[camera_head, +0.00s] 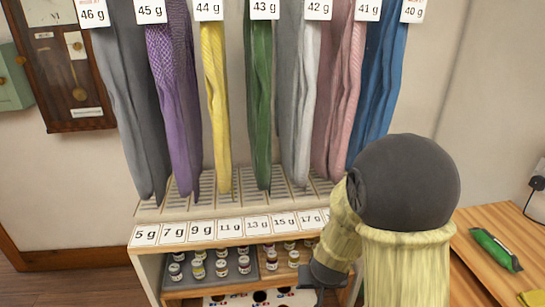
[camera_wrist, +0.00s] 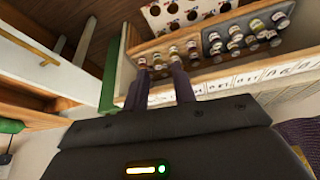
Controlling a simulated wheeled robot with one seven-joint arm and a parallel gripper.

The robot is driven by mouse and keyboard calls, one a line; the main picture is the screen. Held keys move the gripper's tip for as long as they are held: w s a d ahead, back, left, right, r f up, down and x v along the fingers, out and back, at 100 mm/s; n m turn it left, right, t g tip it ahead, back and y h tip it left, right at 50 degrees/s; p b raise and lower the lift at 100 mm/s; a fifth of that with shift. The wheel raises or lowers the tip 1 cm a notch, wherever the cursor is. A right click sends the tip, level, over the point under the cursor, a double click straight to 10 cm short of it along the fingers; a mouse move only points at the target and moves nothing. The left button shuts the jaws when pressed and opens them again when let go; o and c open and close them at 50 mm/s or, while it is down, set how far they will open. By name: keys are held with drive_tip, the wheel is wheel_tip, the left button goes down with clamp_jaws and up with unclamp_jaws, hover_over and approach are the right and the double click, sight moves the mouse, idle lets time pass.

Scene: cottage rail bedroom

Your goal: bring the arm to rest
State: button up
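My arm comes up at the right of the head view, with a dark round joint and pale yellow links. It bends down to the left, and my gripper (camera_head: 322,277) is low in front of the shelf unit, mostly hidden by the arm and cut by the frame edge. In the wrist view my gripper (camera_wrist: 160,72) shows two dark fingers standing apart with nothing held between them. The fingers point toward the shelf with small jars (camera_wrist: 232,40); I cannot tell how far away it is.
Several hanging scarves (camera_head: 262,100) with weight tags are above a slatted rack (camera_head: 205,197). Small jars (camera_head: 221,267) stand on the shelf below a row of gram labels (camera_head: 201,231). A wooden desk (camera_head: 475,262) at the right carries a green tool (camera_head: 495,249).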

drive_tip(key=s+d+r+g+p, duration=0.15)
drive_tip(key=s+d+r, duration=0.25)
drive_tip(key=s+r, duration=0.5)
drive_tip(key=w+r+p+v, duration=0.1)
drive_tip(key=w+p+v, duration=0.2)
drive_tip(key=p+v, duration=1.2)
drive_tip(key=shift+w+g+p, duration=0.15)
drive_tip(key=shift+g+p, duration=0.3)
drive_tip(key=shift+p, duration=0.05)
